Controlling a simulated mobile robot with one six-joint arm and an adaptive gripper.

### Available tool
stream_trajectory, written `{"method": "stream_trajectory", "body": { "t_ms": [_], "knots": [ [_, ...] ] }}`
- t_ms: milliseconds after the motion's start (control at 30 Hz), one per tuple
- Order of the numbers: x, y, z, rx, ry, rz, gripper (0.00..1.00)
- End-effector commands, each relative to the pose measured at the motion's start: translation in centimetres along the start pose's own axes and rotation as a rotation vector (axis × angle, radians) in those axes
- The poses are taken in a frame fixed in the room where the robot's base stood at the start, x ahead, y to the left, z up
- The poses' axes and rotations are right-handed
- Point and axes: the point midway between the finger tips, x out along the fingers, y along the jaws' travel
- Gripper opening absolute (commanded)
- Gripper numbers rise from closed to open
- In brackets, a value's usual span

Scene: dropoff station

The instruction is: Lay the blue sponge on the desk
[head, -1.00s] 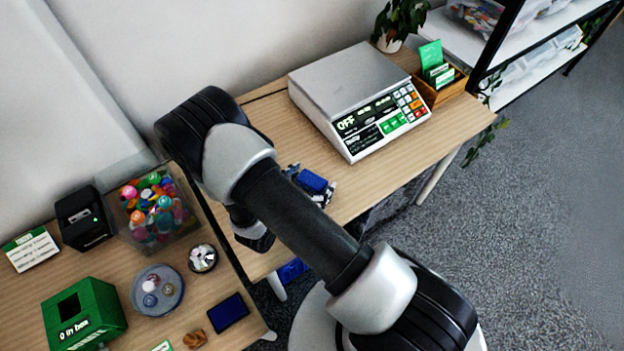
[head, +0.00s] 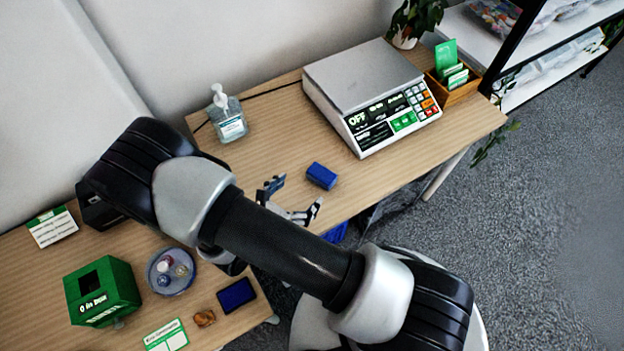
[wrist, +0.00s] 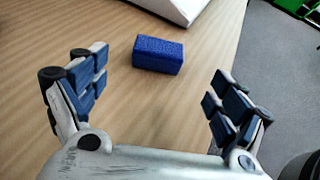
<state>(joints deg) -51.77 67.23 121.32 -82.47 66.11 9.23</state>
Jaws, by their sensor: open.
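The blue sponge (head: 321,176) lies flat on the wooden desk (head: 265,160), in front of the scale. In the wrist view the sponge (wrist: 158,54) rests on the desk top beyond my fingertips, between them from side to side and nearer the left finger. My gripper (head: 293,197) is open and empty, to the left of the sponge and apart from it. Its two spread fingers also show in the wrist view (wrist: 160,92). My arm hides part of the desk's left side in the head view.
A white scale (head: 375,95) stands behind the sponge, with a wooden card box (head: 455,88) to its right. A sanitizer bottle (head: 228,115) stands at the back left. A second table at lower left holds a green box (head: 102,292), a round dish (head: 171,272) and a dark blue pad (head: 237,295).

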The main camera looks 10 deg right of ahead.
Motion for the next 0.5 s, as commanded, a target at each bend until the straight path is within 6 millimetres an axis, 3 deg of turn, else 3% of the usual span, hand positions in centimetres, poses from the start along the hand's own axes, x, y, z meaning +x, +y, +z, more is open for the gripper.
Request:
{"method": "stream_trajectory", "body": {
  "t_ms": [133,233,367,500],
  "knots": [
    [-0.2,0.0,0.6,0.021,0.003,-0.015,0.90],
    [-0.3,-0.2,2.9,0.103,0.015,-0.072,0.90],
    [-0.7,-1.5,8.3,0.310,0.053,-0.219,0.90],
    [-1.5,-4.5,14.2,0.579,0.115,-0.409,0.90]
  ]
}}
